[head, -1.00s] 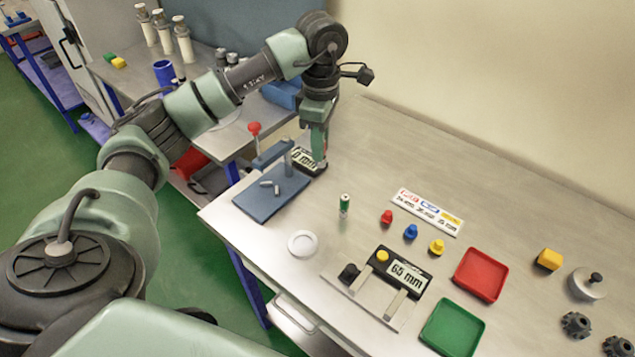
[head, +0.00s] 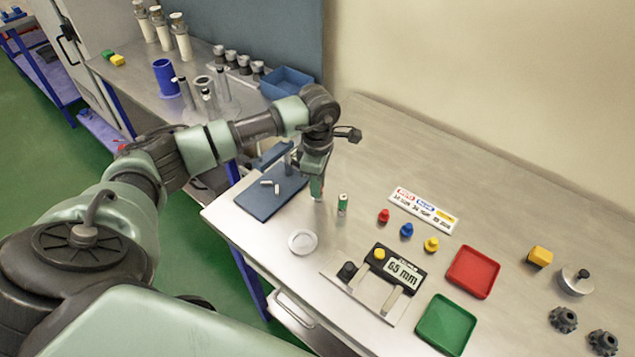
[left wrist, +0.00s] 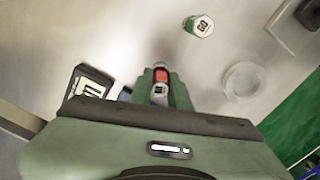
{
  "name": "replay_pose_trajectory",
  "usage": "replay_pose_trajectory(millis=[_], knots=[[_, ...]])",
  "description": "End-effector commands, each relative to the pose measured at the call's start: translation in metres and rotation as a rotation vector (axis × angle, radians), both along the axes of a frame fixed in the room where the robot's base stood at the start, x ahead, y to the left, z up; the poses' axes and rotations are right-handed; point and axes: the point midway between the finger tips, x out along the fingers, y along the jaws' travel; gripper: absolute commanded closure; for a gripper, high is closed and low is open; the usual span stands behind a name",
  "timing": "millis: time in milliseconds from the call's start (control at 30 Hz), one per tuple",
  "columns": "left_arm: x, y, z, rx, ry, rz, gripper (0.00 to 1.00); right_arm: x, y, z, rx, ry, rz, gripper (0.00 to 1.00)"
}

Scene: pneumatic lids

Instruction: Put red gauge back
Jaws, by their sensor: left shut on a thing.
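My left gripper (head: 317,197) is low over the table, beside the blue-grey press base and left of the green gauge. In the left wrist view its fingers (left wrist: 160,88) are shut on the red gauge (left wrist: 161,76), a small cylinder with a red band and a pale, marked part. In the head view the gripper hides the red gauge. The green gauge (head: 342,204) stands upright on the table, apart from the gripper; its top reads "GO" in the left wrist view (left wrist: 203,24). Whether the red gauge touches the table I cannot tell. My right gripper is not in view.
A press base (head: 262,203) with small metal pins lies left of the gripper. A white round dish (head: 303,242) and a 65 mm display unit (head: 404,268) are in front. Red, blue and yellow pegs (head: 406,230), a red tray (head: 473,271) and a green tray (head: 446,325) lie right.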

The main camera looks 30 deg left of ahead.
Motion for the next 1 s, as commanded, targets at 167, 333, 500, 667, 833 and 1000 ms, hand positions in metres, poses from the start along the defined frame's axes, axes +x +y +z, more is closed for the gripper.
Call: replay_pose_trajectory(millis=[167, 333, 500, 667, 833, 1000], knots=[[0.0, 0.0, -0.004, 0.0, -0.001, 0.0, 1.0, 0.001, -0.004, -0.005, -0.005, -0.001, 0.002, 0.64], [0.0, 0.0, -0.002, 0.0, 0.0, 0.0, 0.6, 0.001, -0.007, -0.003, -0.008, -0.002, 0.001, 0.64], [0.0, 0.0, -0.002, 0.0, 0.0, 0.0, 0.6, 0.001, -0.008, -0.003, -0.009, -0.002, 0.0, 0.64], [0.0, 0.0, 0.003, 0.0, 0.0, 0.0, 0.6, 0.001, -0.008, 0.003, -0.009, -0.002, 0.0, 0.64], [0.002, 0.001, 0.025, 0.0, -0.007, -0.001, 0.6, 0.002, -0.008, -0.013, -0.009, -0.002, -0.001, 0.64], [0.002, 0.0, 0.063, 0.001, -0.008, 0.0, 0.6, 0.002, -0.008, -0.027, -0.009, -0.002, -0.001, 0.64]])
